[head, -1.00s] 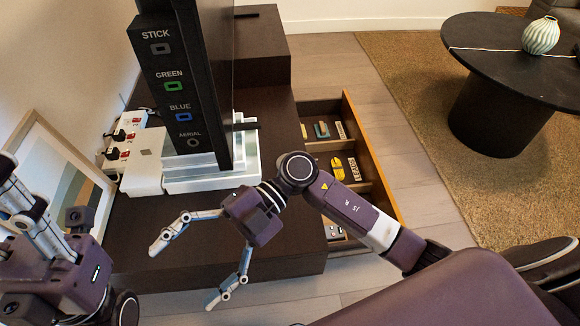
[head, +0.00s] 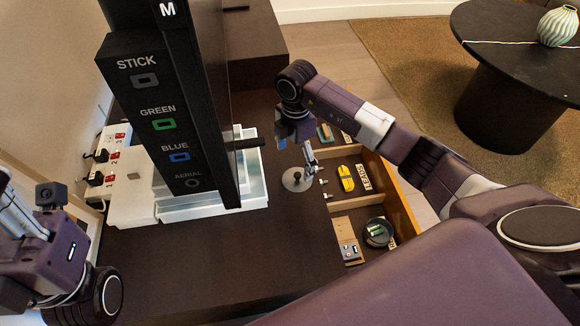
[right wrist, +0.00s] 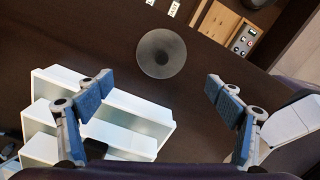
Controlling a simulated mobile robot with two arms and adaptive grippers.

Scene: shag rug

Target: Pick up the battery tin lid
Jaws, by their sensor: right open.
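The battery tin lid (head: 297,179) is a grey round disc with a dark knob, lying on the dark cabinet top near the drawer. The right wrist view shows it as a grey disc (right wrist: 161,53) beyond the fingertips. My right gripper (head: 298,157) is open and empty, just above and behind the lid, partly hidden by its own arm. Its spread fingers (right wrist: 158,88) show in the right wrist view. My left gripper (head: 18,212) is at the left edge, partly cut off, so its opening is unclear. An open round tin (head: 378,232) with green batteries sits in the drawer.
The divided drawer (head: 352,204) stands open, holding a yellow item (head: 346,178) and labels. A tall black panel (head: 165,110) on white stepped blocks (head: 254,190) stands left of the lid. The front cabinet top is clear. A power strip (head: 112,160) lies far left.

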